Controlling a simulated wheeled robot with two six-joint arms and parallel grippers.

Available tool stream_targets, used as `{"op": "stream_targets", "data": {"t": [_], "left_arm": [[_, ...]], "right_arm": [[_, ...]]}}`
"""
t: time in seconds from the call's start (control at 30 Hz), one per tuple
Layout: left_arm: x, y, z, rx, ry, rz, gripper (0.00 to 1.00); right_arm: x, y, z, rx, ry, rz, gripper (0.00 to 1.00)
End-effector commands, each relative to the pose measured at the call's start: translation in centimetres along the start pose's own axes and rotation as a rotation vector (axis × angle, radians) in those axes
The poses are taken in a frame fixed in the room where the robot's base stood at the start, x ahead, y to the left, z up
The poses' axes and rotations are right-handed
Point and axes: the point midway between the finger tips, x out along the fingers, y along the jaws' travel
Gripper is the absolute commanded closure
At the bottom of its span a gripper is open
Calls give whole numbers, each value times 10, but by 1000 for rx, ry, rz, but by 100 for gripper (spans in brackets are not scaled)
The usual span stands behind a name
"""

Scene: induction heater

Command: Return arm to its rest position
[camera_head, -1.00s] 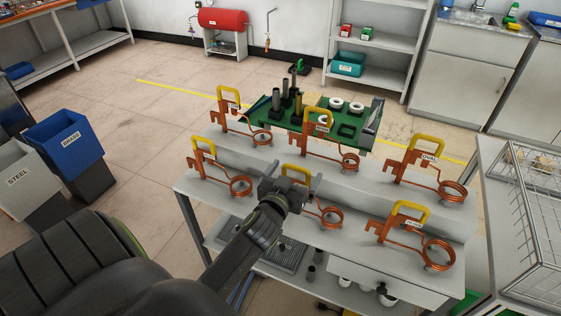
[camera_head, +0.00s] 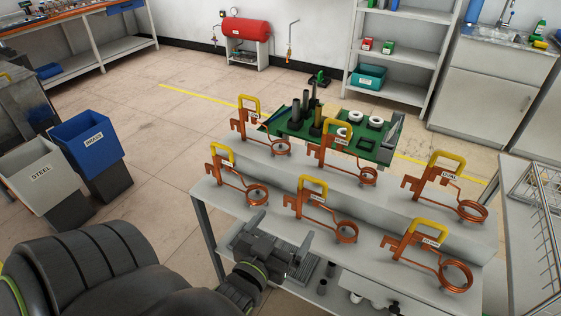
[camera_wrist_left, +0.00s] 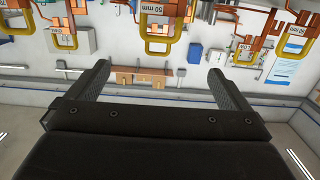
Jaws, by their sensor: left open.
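My left gripper (camera_head: 285,228) is open and empty in the head view, low in front of the rack's front edge. It is apart from the front-middle copper coil (camera_head: 345,231), whose yellow handle (camera_head: 311,186) stands upright above it. In the left wrist view the two fingers of the gripper (camera_wrist_left: 158,72) are spread wide with nothing between them. A yellow handle marked 50 mm (camera_wrist_left: 158,47) and others appear upside down along the top edge there, beyond the fingertips. My right gripper is not in view.
Several copper coils with yellow handles stand on the two-step grey rack (camera_head: 385,276). A green board (camera_head: 295,122) with posts and white rings lies behind it. Bins marked STEEL (camera_head: 40,180) and BRASS (camera_head: 80,134) stand left. A wire basket (camera_head: 540,225) is at right.

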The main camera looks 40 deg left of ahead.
Motion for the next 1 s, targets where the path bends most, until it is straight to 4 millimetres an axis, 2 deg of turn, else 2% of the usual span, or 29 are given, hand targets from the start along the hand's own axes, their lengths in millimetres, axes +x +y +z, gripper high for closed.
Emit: {"op": "stream_targets", "data": {"t": [0.57, 0.67, 0.77, 0.87, 1.0], "left_arm": [[-3, 0, 0, 1, 0, -1, 0], [-1, 1, 10, 2, -20, 3, 0], [4, 4, 42, 8, -80, 15, 0], [9, 8, 94, 20, -183, 34, 0], [6, 11, 180, 39, -353, 61, 0]], "right_arm": [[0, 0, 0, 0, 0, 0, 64], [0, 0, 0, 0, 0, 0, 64], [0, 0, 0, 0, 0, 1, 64], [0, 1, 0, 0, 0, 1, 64], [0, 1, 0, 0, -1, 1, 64]]}}
